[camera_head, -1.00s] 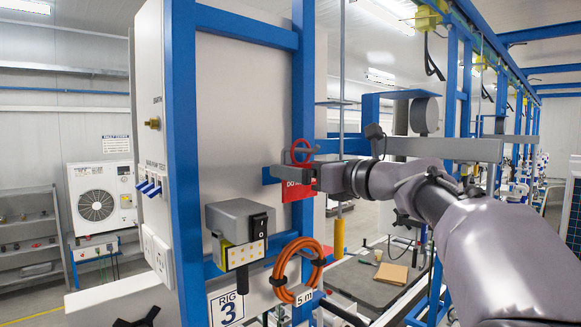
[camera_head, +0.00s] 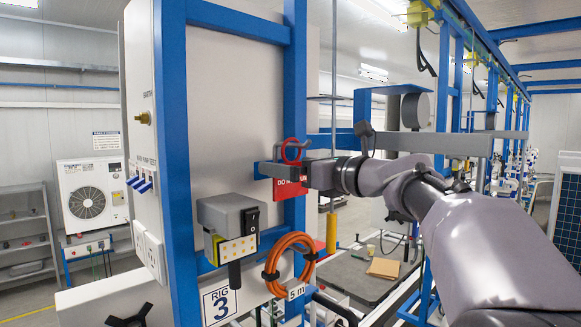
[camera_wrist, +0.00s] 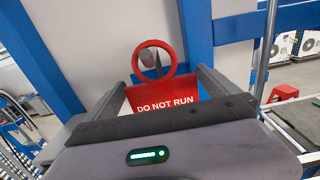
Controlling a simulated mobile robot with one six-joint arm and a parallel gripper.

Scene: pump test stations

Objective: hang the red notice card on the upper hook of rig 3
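The red notice card (camera_head: 288,188), marked DO NOT RUN, hangs below its red ring (camera_head: 291,150) at rig 3's blue right upright. In the wrist view, the ring (camera_wrist: 137,66) stands around a grey hook end (camera_wrist: 149,57), and the card (camera_wrist: 165,103) shows below it. My gripper (camera_head: 282,170) reaches in from the right and covers part of the card. In the wrist view, the fingers of my gripper (camera_wrist: 165,75) stand wide apart, one on each side of the card. Whether they touch its edges is hard to tell.
Below, an orange cable coil (camera_head: 289,263) tagged 5 m hangs on the same upright. A grey switch box (camera_head: 228,215) is mounted to its left, above the RIG 3 sign (camera_head: 221,302). A grey horizontal beam (camera_head: 440,143) runs close above my arm.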

